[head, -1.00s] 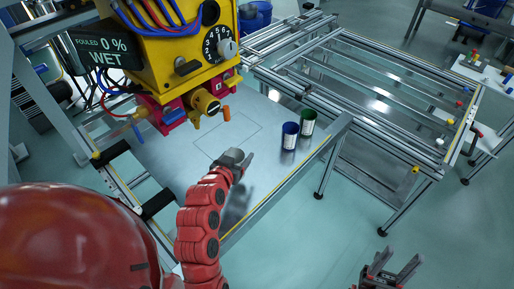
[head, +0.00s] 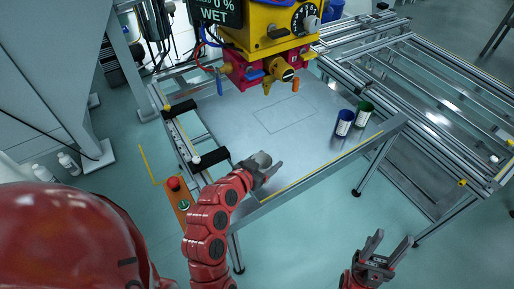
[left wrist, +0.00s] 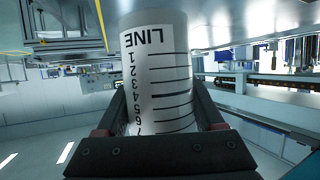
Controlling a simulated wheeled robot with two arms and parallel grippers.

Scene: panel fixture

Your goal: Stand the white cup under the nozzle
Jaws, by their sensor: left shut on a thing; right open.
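My left gripper (head: 270,174) is over the near edge of the metal plate (head: 235,125). In the left wrist view its dark fingers (left wrist: 163,115) are shut on the sides of the white cup (left wrist: 160,70). The cup has a printed scale and the word LINE, upside down in that picture. I cannot make out the cup in the head view. The yellow machine (head: 262,30) with its red block (head: 240,70) overhangs the plate's back. Its nozzle cannot be clearly told apart. A square outline (head: 285,113) is on the plate. My right gripper (head: 388,246) is open and empty, off the near edge.
A blue cup (head: 343,123) and a green cup (head: 364,113) stand close together at the plate's right side. A rail frame (head: 430,90) lies beyond them. A red stop button (head: 173,184) is at the near left corner. The plate's middle is clear.

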